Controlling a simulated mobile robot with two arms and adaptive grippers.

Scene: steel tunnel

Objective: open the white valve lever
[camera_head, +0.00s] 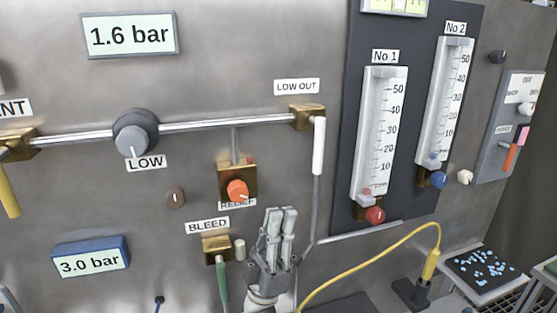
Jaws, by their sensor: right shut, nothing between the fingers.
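The white valve lever (319,147) hangs straight down from the brass valve (307,117) under the LOW OUT label (297,87), at the right end of the horizontal pipe. A thin grey pipe runs down below it. My right gripper (281,211) is in front of the panel, below and to the left of the lever, with its fingers pointing up. Its fingers are shut with nothing between them, and it is apart from the lever. My left gripper is not in view.
Left of my right gripper are the BLEED valve (216,246) with a green lever (222,284) and the orange RELIEF knob (237,190). Flowmeters No 1 (380,135) and No 2 (450,100) stand to the right. A yellow hose (370,256) curves at lower right.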

